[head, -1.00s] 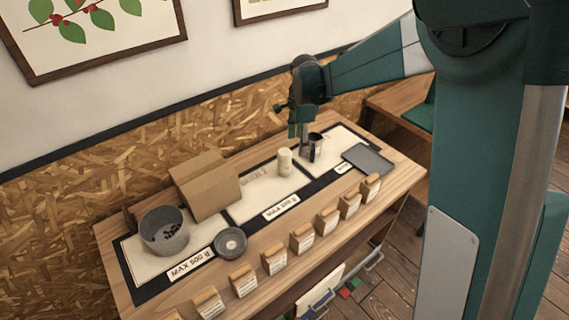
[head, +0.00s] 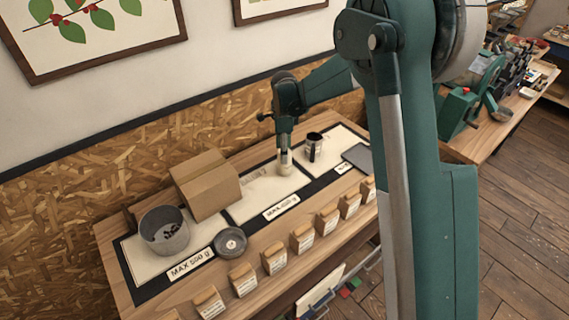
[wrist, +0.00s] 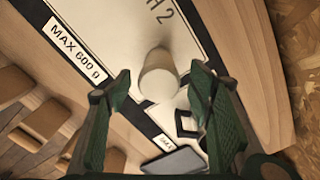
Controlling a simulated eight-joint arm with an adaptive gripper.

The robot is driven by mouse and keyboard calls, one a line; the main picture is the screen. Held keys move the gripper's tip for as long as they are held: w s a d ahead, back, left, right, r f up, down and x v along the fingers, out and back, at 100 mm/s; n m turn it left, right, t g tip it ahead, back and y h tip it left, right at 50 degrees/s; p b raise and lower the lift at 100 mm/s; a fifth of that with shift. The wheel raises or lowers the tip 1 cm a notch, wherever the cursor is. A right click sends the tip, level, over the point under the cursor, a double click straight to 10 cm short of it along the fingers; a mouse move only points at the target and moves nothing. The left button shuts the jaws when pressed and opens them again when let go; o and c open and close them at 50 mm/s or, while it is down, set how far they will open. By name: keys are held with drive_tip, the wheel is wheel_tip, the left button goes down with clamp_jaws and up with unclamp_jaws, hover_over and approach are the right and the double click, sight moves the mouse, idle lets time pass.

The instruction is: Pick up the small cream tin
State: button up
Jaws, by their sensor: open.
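The small cream tin (head: 285,169) stands on the middle pale panel (head: 244,209), at its right end. My gripper (head: 285,151) points down over it in the head view and hides its upper part. In the wrist view the cream tin (wrist: 158,76) shows between my two spread fingers, with a gap visible on the left. The gripper is open and holds nothing. I cannot tell how far the fingertips reach down beside the tin.
A dark metal cup (head: 314,147) stands close on the right, with a grey tray (head: 358,157) beyond. A cardboard box (head: 203,187), a bean bucket (head: 164,232) and a round grey container (head: 231,241) stand left.

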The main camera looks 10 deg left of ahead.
drive_tip(key=shift+f, duration=1.3)
drive_tip(key=shift+d+f, duration=0.15)
drive_tip(key=shift+f, duration=2.45)
drive_tip(key=c, duration=1.1)
drive_tip(key=shift+r, duration=0.15)
drive_tip(key=shift+r, duration=4.85)
